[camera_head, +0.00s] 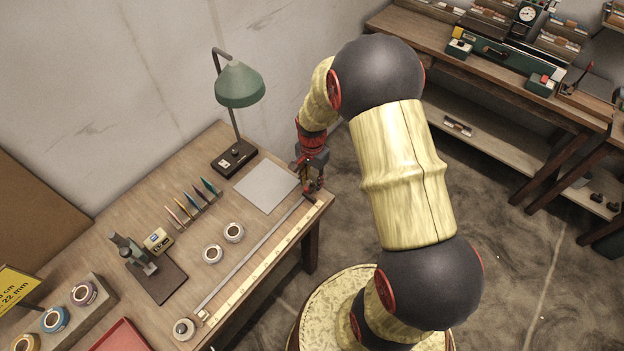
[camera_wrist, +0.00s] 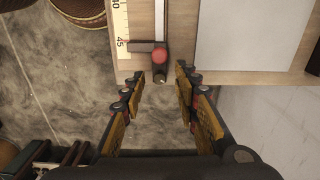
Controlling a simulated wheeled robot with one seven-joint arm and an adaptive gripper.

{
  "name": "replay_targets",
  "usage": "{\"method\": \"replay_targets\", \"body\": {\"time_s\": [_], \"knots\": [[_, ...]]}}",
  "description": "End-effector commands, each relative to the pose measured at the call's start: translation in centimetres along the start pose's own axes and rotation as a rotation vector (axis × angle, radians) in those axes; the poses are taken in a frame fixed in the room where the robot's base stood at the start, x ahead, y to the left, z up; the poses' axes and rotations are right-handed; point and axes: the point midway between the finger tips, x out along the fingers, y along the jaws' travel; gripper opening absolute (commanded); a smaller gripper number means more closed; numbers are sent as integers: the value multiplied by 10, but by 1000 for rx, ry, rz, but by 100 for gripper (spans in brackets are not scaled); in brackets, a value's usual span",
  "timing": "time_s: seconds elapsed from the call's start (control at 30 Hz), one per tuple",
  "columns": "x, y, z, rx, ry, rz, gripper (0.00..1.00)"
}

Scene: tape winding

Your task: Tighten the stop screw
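The dark stop block (camera_wrist: 143,46) sits across the metal rail (camera_wrist: 161,20), beside the 45 mark of the ruler strip (camera_wrist: 121,22). In the head view my gripper (camera_head: 312,184) is over the table's right corner and hides most of the stop.
A grey sheet (camera_head: 266,186) lies beside the rail. Open floor lies beyond the table's right edge.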

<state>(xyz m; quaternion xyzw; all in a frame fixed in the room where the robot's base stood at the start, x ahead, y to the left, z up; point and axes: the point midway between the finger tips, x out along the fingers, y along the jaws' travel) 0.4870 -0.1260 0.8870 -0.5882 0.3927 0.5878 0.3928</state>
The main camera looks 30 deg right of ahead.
Motion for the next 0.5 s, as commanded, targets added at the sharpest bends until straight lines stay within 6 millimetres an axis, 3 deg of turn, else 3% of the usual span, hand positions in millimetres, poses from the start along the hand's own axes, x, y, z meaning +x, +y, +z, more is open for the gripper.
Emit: {"method": "replay_targets", "body": {"time_s": [0.23,0.5], "knots": [[-14,0,0,0,1,-1,31],[-68,-1,0,0,2,-2,31]]}}
